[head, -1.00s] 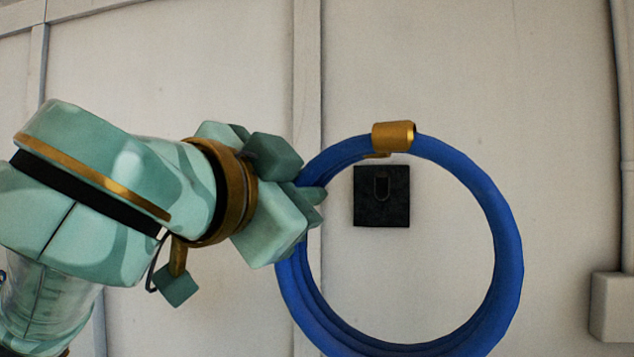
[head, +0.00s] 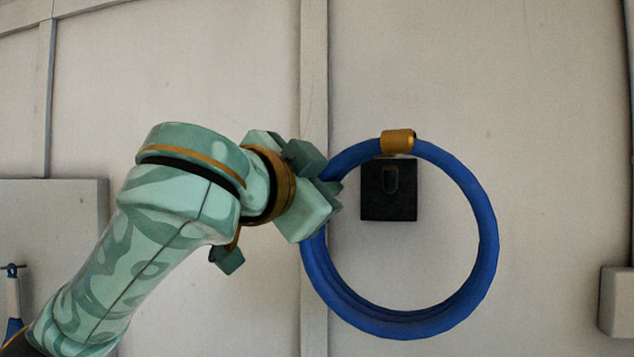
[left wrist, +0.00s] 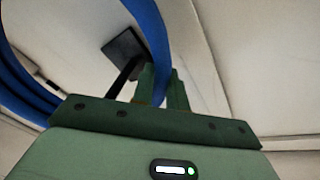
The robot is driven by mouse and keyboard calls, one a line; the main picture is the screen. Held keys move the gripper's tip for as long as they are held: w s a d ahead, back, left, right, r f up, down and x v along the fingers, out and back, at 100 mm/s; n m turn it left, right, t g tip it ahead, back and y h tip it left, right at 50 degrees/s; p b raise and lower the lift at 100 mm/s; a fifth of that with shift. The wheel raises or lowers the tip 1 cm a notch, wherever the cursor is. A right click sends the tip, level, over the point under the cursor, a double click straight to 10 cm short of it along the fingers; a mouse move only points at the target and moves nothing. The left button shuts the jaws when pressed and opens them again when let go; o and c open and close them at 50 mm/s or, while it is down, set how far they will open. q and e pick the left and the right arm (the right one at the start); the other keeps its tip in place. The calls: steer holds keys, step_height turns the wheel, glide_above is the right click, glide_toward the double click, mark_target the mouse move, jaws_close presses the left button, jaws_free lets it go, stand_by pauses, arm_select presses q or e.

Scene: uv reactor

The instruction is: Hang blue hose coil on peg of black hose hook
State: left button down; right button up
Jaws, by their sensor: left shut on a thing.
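The blue hose coil (head: 487,225) is a large upright ring with a brass fitting at its top. My left gripper (head: 332,190) is shut on the coil's left side in the head view. The black hose hook (head: 390,205) is a square plate on the wall, seen through the upper part of the ring, with its peg (head: 390,178) pointing toward me. The brass fitting shows just above the plate. In the left wrist view the coil (left wrist: 150,40) runs between the fingers, and the hook plate (left wrist: 122,45) with its long peg (left wrist: 122,78) shows beside it. My right gripper is not seen.
The pale panelled wall (head: 560,100) is behind the coil, with a vertical seam strip (head: 314,80) left of the hook. A grey box (head: 616,302) is at the right edge, and a grey panel (head: 70,225) is at the left. The wall around the hook is otherwise clear.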

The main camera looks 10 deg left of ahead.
arm_select(q)
steer(key=shift+w, duration=0.9)
steer(key=shift+w+f+b, duration=0.3)
steer(key=shift+f+b, duration=0.05)
steer(key=shift+f, duration=0.25)
steer(key=shift+w+f+b, duration=0.25)
steer(key=shift+f+b, duration=0.05)
steer(key=shift+f, duration=0.25)
steer(key=c, duration=1.3)
jaws_free()
steer(key=shift+f, duration=0.1)
steer(key=shift+s, duration=0.1)
